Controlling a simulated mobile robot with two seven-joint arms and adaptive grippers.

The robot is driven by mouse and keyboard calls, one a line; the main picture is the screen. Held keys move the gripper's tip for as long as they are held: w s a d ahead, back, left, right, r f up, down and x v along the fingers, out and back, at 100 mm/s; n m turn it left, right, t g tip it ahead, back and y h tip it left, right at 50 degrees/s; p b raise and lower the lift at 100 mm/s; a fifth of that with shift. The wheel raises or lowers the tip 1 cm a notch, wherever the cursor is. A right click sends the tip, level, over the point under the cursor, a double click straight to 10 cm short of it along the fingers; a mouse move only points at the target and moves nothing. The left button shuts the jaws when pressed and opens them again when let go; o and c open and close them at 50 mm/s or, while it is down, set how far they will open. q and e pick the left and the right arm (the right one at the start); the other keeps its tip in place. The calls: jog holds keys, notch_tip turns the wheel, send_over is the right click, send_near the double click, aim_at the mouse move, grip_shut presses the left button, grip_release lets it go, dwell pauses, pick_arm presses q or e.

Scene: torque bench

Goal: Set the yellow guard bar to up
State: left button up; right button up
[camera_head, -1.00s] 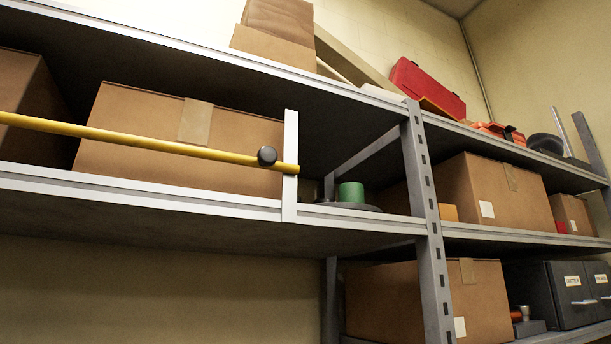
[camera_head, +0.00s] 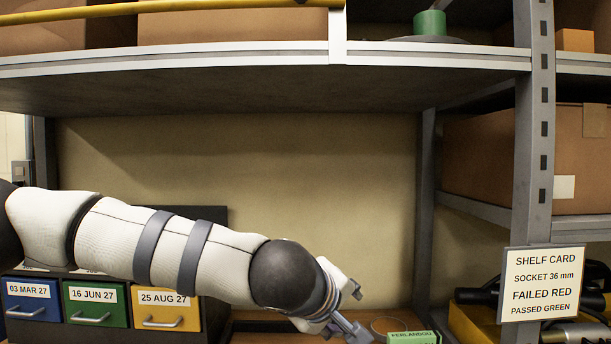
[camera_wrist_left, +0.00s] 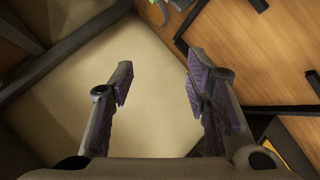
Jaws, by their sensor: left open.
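The yellow guard bar (camera_head: 200,6) runs across the front of the upper shelf at the top edge of the head view. Its right end meets a white upright bracket (camera_head: 337,40); the knob seen earlier is out of frame. My left arm comes in from the left, below that shelf. My left gripper (camera_head: 345,315) is low in the middle of the head view, well below the bar. In the left wrist view the left gripper (camera_wrist_left: 158,85) has its fingers wide apart with nothing between them. My right gripper is not in view.
The shelf edge (camera_head: 180,58) spans above my arm. A grey post (camera_head: 533,150) with a shelf card (camera_head: 543,284) stands at right. Labelled drawers (camera_head: 95,305) sit behind my arm at lower left. A green box (camera_head: 412,337) lies near the gripper.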

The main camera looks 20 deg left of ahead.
aim_at(301, 0)
pick_arm(q)
jog(key=s+a+r+n+t+h, duration=0.1)
jog(key=s+a+r, duration=0.15)
jog(key=r, duration=0.85)
jog(key=s+a+r+n+t+h, duration=0.1)
jog(key=s+r+t, duration=0.15)
jog(key=r, duration=0.85)
jog(key=s+a+r+n+h, duration=0.1)
jog(key=s+a+r, duration=0.15)
jog(key=r, duration=0.85)
jog(key=s+a+r+t+h, duration=0.2)
jog(key=s+a+r+h, duration=0.2)
jog(key=s+r, duration=0.8)
jog(key=shift+m+g, duration=0.25)
jog(key=shift+m, duration=0.15)
jog(key=x, duration=1.2)
jog(key=shift+w+d+p, duration=0.1)
jog(key=shift+d+p, duration=0.15)
jog(key=shift+p, duration=0.05)
jog(key=shift+c, duration=0.6)
grip_shut()
